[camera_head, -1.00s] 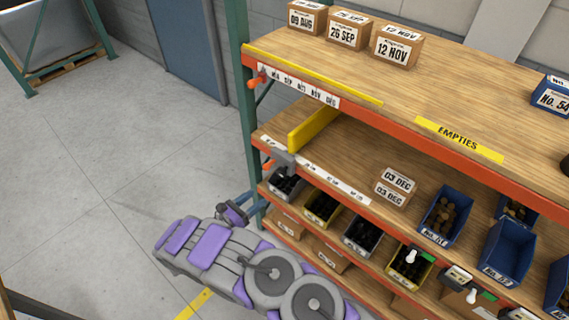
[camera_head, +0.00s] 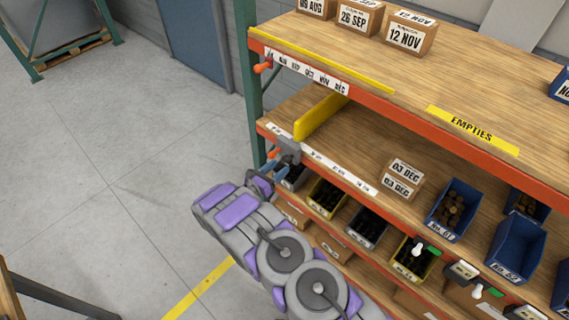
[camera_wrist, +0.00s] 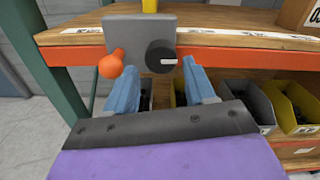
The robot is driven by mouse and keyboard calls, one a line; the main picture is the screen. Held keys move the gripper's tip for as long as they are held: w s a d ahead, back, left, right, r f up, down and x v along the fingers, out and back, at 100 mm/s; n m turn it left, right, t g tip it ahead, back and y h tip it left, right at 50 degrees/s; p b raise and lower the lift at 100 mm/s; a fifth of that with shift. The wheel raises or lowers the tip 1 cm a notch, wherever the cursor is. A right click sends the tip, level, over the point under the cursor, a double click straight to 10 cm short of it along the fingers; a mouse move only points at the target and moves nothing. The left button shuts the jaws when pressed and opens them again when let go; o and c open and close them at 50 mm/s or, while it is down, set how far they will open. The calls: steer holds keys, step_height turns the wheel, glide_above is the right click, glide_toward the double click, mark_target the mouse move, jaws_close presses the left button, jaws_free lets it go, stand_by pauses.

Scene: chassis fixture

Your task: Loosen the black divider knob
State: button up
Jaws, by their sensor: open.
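The black divider knob (camera_wrist: 160,56) shows in the wrist view as a round knob with a white mark pointing right. It sits on a grey clamp block (camera_wrist: 95,32) at the shelf's orange front edge, which also shows in the head view (camera_head: 289,149). An orange ball-ended handle (camera_wrist: 111,65) is on the block, left of the knob. The yellow divider (camera_head: 321,117) stands upright on the shelf behind the block. My gripper (camera_wrist: 161,84) is open, its blue fingers apart below and either side of the knob, with nothing between them. In the head view the knob is not distinct.
A green upright post (camera_head: 250,80) stands left of the shelf ends. Several bins, including a yellow bin (camera_head: 327,197), sit on the shelf below. A box marked 03 DEC (camera_head: 401,177) is farther right.

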mark_target(284, 163)
steer(key=shift+x, duration=2.3)
steer(key=c, duration=0.8)
